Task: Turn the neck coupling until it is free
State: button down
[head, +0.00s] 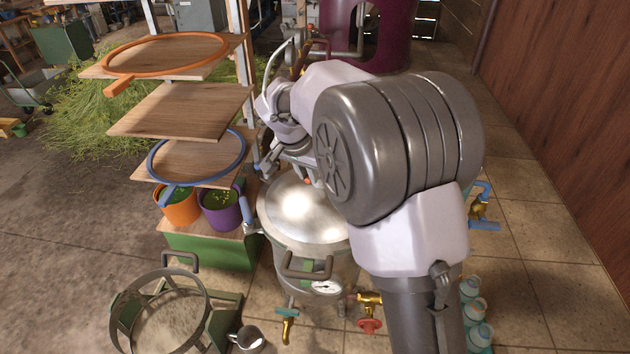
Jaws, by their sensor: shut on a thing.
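The still pot (325,265) stands on the tiled floor, its shiny domed lid (300,212) on top. My gripper (291,168) is at the back of the lid, at the neck of the still, and is shut on the neck coupling. The coupling is mostly hidden behind my gripper and arm, so its thread and how far it is turned cannot be seen. A small orange-red spot shows beside the fingers. My arm also covers the right side of the lid.
Wooden shelves with an orange hoop sieve (112,88) and a blue hoop sieve (170,193) stand left. Orange (180,211) and purple (222,216) buckets stand below. A round metal basket (118,300) is at front left, brass taps (368,300) at the pot's foot, teal bottles (474,310) right.

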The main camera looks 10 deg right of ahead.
jog(key=shift+w+a+r+m+g+h, duration=0.1)
jog(key=shift+w+a+m+g+h, duration=0.25)
jog(key=shift+m, duration=0.65)
jog(key=shift+w+a+m+g+h, duration=0.15)
jog(key=shift+w+a+m, duration=0.3)
jog(key=shift+m, duration=0.55)
jog(key=shift+w, duration=0.1)
jog(key=c, duration=1.5)
grip_release()
jog(key=shift+c, duration=0.2)
jog(key=shift+o, duration=1)
jog(key=shift+w+a, duration=0.1)
jog(key=shift+w, duration=0.05)
jog(key=p+v, duration=0.4)
jog(key=v, duration=1.3)
jog(key=shift+r, duration=0.15)
